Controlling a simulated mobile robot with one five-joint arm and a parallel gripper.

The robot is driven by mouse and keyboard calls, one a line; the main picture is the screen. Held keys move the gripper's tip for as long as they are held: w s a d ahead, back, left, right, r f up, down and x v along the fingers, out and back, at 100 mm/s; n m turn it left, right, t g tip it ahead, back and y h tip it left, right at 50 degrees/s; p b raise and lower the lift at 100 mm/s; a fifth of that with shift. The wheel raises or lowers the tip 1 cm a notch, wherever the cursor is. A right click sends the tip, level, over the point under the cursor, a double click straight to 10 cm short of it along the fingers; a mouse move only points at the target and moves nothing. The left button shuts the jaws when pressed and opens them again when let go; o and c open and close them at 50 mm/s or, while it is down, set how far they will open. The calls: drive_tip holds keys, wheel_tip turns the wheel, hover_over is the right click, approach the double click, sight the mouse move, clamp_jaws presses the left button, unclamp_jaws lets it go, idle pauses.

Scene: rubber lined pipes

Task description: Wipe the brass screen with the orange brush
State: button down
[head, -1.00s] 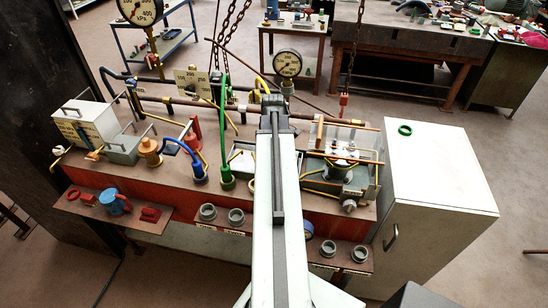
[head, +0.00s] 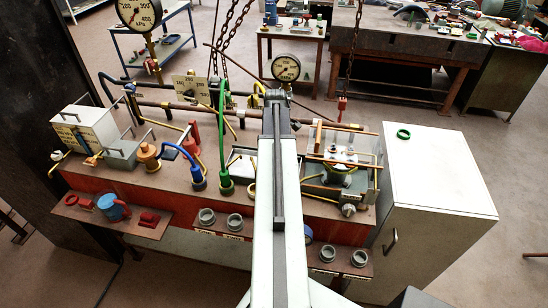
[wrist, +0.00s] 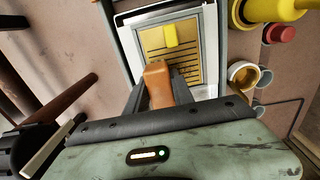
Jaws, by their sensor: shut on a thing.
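In the wrist view my gripper (wrist: 160,92) is shut on an orange-brown block-like handle, which I take for the orange brush (wrist: 158,80). The brass screen (wrist: 186,52) is a slotted yellow-brown plate in a pale frame just beyond the fingers. A small yellow block (wrist: 170,36) sits on it. The brush overlaps the near part of the screen in this view; I cannot tell whether they touch. In the head view my arm hides the gripper and the brush. Part of a pale frame (head: 234,160), probably the screen's, shows left of my arm.
In the head view a green hose (head: 222,130) and a blue fitting (head: 197,177) rise left of my arm. A clear-sided box (head: 350,170) stands right.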

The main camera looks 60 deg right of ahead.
drive_tip(key=shift+w+d, duration=0.15)
drive_tip(key=shift+d, duration=0.3)
wheel_tip(320, 180, up, 6)
drive_tip(key=p, duration=0.6)
wheel_tip(320, 180, up, 3)
drive_tip(key=p, duration=0.3)
drive_tip(key=shift+r, duration=0.1)
